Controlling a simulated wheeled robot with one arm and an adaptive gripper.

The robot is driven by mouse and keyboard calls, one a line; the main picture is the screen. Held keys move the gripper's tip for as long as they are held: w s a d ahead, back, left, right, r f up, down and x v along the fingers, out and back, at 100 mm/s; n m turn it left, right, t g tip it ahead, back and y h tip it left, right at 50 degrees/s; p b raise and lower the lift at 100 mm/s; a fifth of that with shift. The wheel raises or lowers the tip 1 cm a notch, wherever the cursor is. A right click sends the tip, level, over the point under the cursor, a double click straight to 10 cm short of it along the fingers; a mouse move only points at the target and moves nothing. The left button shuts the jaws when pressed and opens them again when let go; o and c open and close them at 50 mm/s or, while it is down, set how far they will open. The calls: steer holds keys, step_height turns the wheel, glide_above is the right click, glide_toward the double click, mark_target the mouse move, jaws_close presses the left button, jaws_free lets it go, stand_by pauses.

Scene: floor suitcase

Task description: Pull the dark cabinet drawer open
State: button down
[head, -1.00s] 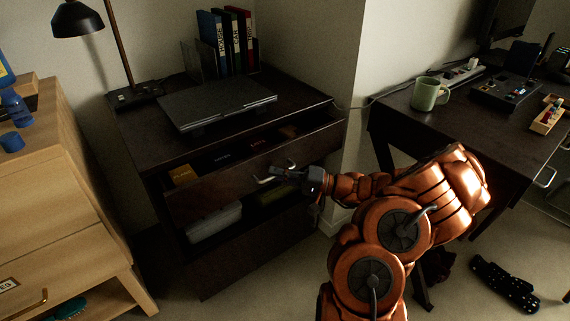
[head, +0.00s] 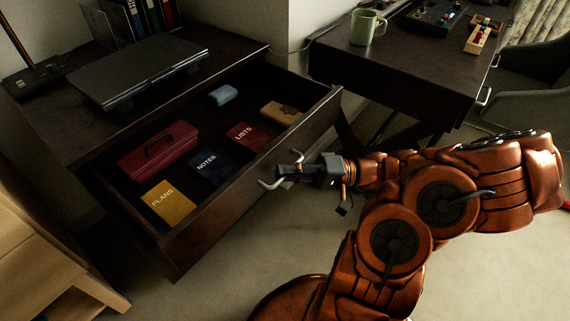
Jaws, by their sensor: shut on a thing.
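The dark cabinet (head: 90,125) stands at the left in the head view, and its top drawer (head: 215,222) is pulled far out. The drawer front carries a metal bar handle (head: 268,184). My gripper (head: 290,173) is at the handle and shut on it, with my arm reaching in from the right. Inside the drawer lie a red case (head: 157,150), a yellow PLANS book (head: 168,202), a dark blue NOTES book (head: 209,166), a red LISTS book (head: 248,135), a light blue item (head: 222,95) and a tan item (head: 281,113).
A laptop (head: 137,68) rests on the cabinet top beside several binders. A dark desk (head: 390,75) with a green mug (head: 366,27) stands at the right. A light wooden cabinet (head: 40,265) is at the lower left. Floor (head: 230,275) before the drawer is clear.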

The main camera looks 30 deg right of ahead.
steer(key=shift+s+d, duration=0.1)
steer(key=c, duration=1.2)
jaws_free()
steer(key=shift+c, duration=0.2)
steer(key=shift+d, duration=0.1)
steer(key=v, duration=1.2)
